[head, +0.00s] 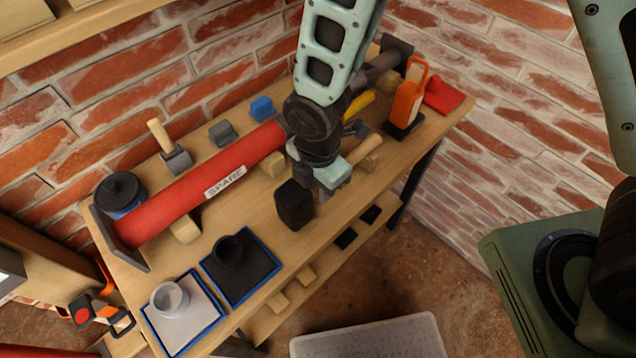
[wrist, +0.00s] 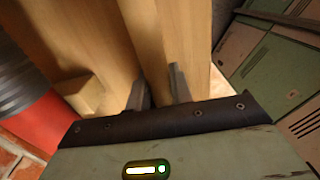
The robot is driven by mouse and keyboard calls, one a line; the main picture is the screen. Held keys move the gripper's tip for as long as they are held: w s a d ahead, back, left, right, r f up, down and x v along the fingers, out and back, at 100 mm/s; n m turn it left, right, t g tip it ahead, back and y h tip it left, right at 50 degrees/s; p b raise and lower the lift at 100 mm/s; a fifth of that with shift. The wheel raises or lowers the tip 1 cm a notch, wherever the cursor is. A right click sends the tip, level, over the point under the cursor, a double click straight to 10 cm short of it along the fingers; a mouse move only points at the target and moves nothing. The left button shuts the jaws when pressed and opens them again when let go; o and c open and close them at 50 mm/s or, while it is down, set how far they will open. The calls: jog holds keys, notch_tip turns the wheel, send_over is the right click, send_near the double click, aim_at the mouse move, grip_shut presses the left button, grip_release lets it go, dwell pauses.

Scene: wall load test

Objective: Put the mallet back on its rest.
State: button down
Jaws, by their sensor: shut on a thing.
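The mallet has a black block head (head: 294,204) and a pale wooden handle (head: 364,150). My gripper (head: 330,186) is shut on the handle just behind the head, above the front part of the workbench (head: 240,215). In the wrist view, my gripper (wrist: 158,88) has its two grey fingers on either side of the wooden handle (wrist: 148,40). The head is outside the wrist view.
Black (head: 240,262) and white (head: 182,310) blue-edged plates stand front left. An orange-handled tool (head: 408,98) is at the right end. A green machine (head: 530,280) stands right.

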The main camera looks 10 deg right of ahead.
jog(key=shift+f+b, duration=0.3)
jog(key=shift+f, duration=0.2)
jog(key=c, duration=0.5)
grip_release()
jog(key=shift+r, duration=0.1)
notch_tip(320, 180, up, 8)
jog(key=p, duration=0.6)
jog(key=shift+p, duration=0.3)
